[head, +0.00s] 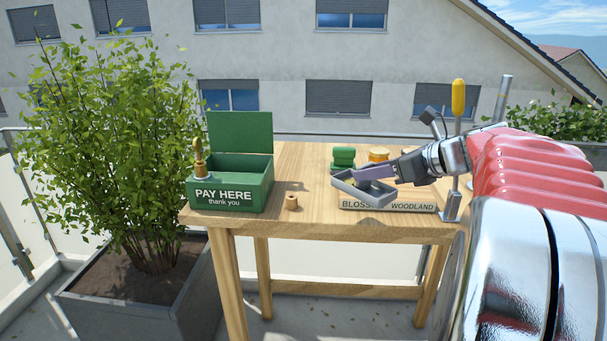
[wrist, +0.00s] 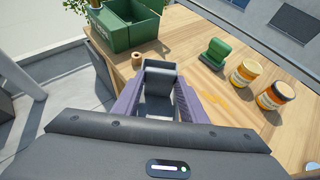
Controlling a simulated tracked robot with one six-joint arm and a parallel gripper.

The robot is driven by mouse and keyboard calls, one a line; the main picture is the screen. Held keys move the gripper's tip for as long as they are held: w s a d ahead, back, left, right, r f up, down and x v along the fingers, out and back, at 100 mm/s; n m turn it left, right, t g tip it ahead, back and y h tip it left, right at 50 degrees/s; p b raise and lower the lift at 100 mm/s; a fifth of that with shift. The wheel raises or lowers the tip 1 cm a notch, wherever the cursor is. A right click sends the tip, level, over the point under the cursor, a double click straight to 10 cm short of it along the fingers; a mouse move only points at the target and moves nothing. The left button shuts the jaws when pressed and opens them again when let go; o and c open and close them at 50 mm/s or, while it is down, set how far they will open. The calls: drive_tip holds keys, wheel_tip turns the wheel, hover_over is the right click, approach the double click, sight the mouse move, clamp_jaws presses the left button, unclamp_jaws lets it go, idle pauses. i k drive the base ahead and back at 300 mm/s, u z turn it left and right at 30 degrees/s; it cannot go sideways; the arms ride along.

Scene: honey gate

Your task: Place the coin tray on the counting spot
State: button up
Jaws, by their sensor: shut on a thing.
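The grey coin tray (head: 350,189) is held by my gripper (head: 373,176) over the right part of the wooden table, behind the sign board in the head view. In the wrist view the tray (wrist: 158,68) sits between the two purple fingers of my gripper (wrist: 158,98), which are shut on it. I cannot tell whether the tray touches the table. An orange marking (wrist: 212,98) lies on the tabletop to the right of the tray in the wrist view. I cannot tell whether it is the counting spot.
An open green PAY HERE box (head: 232,185) stands at the table's left. A small wooden spool (head: 292,202) is near the front edge. A green object (head: 343,158) and two honey jars (wrist: 245,73) (wrist: 275,96) stand behind. A BLOSSOM/WOODLAND sign (head: 412,207) lines the front.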

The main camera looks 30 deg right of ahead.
sight(304, 180)
drive_tip(key=u, duration=0.05)
drive_tip(key=i, duration=1)
